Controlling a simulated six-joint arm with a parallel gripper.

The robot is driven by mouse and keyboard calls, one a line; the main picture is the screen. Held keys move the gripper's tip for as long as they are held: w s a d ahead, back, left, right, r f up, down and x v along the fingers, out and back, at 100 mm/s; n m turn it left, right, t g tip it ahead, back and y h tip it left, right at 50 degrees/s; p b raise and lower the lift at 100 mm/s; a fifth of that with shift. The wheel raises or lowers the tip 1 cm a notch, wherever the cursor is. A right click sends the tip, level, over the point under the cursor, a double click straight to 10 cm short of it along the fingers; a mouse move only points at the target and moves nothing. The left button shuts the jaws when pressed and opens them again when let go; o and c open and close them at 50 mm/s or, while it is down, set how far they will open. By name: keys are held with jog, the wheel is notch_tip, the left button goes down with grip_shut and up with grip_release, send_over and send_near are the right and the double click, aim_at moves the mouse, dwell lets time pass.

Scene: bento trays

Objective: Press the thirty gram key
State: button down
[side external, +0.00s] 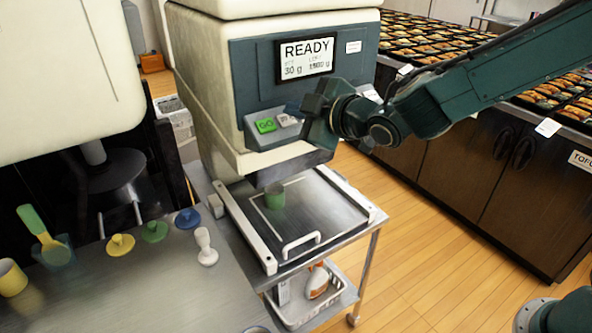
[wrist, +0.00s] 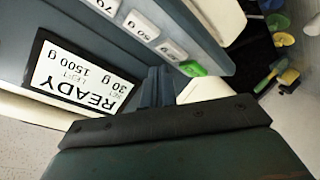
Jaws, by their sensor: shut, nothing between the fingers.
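A dispenser with a dark blue-grey front panel (side external: 247,62) has a screen (side external: 305,58) reading READY, 30 g set and 1500 g left. Below it a sloped key panel carries a green GO key (side external: 265,125) and a white key (side external: 288,120); my gripper hides the rest. In the wrist view a row of white keys runs beside the green key (wrist: 193,68). The white key next to green (wrist: 172,50) has print too small to read surely. My gripper (side external: 300,107) is shut and empty, its tips close to the key panel; I cannot tell whether they touch.
A steel table (side external: 130,290) at lower left holds several coloured stampers and a yellow cup (side external: 11,277). Counters with filled bento trays (side external: 440,35) stand behind my arm at right.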

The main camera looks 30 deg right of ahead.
jog(key=r, duration=0.1)
jog(key=s+r, duration=0.1)
jog(key=r, duration=0.1)
jog(key=s+r, duration=0.1)
jog(key=shift+s+r, duration=0.15)
jog(key=shift+s, duration=0.1)
dwell(0.3)
dwell(0.5)
jog(key=s+d+m+g+h, duration=0.2)
jog(key=s+d+m+g, duration=0.35)
jog(key=s+d, duration=0.7)
jog(key=s+d+f+m+g, duration=0.2)
jog(key=s+m, duration=0.1)
jog(key=s, duration=0.6)
jog(key=s+d+f+m+g, duration=0.1)
jog(key=s+d+f+m, duration=0.1)
jog(key=s, duration=0.8)
jog(key=shift+d+f+m+g, duration=0.15)
jog(key=shift+d+m+g, duration=0.2)
jog(key=shift+d+m, duration=0.4)
